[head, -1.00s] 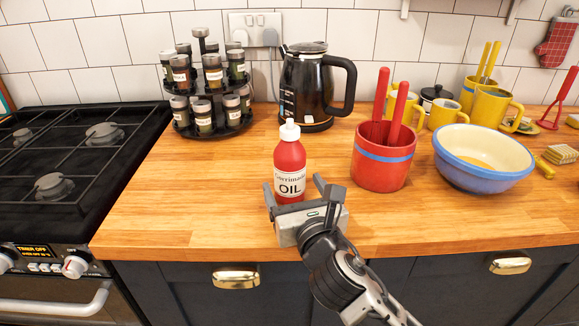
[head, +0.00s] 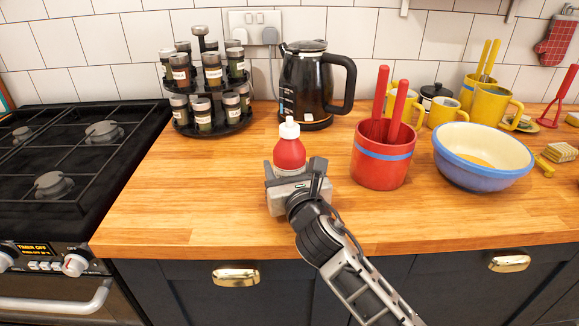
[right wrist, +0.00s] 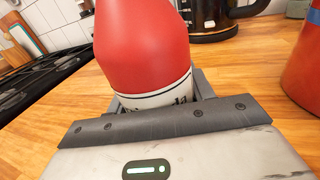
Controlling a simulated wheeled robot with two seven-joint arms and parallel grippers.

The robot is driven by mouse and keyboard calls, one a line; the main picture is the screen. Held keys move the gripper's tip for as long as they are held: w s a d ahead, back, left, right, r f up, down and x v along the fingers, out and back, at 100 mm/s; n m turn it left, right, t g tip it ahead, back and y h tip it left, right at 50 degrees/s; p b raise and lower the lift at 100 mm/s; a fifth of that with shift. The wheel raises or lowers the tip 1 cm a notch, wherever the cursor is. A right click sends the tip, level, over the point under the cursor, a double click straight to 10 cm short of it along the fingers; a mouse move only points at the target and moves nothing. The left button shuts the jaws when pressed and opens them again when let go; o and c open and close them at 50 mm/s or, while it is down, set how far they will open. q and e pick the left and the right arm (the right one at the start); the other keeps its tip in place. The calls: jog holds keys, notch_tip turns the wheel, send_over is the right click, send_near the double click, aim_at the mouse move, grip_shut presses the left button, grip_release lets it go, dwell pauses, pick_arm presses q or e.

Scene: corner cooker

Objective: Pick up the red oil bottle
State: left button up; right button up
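The red oil bottle (head: 289,156) has a white cap and stands upright on the wooden counter, left of the red pot. My right gripper (head: 292,178) reaches in low from the front, with its fingers on both sides of the bottle. It hides most of the label in the head view. In the right wrist view the bottle (right wrist: 146,48) sits between the fingers (right wrist: 155,97), very near or touching them. Whether they are clamped is unclear. My left gripper is not in view.
A red pot (head: 383,165) with red handles stands close to the right. A blue-and-white bowl (head: 483,185) is further right. A black kettle (head: 308,90) and a spice rack (head: 210,125) stand behind. The hob (head: 70,150) is left. Counter left of the bottle is clear.

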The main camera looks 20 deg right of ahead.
aim_at(292, 137)
jog(key=shift+c, duration=0.8)
jog(key=shift+r, duration=0.6)
notch_tip(292, 137, up, 2)
jog(key=shift+r+p, duration=0.25)
jog(key=shift+p, duration=0.3)
jog(key=s+r+p, duration=0.1)
jog(key=s+r, duration=0.4)
jog(key=shift+r+p, duration=0.35)
jog(key=s+r, duration=0.3)
jog(key=s, duration=0.6)
jog(key=shift+r, duration=0.3)
jog(key=shift+a, duration=0.1)
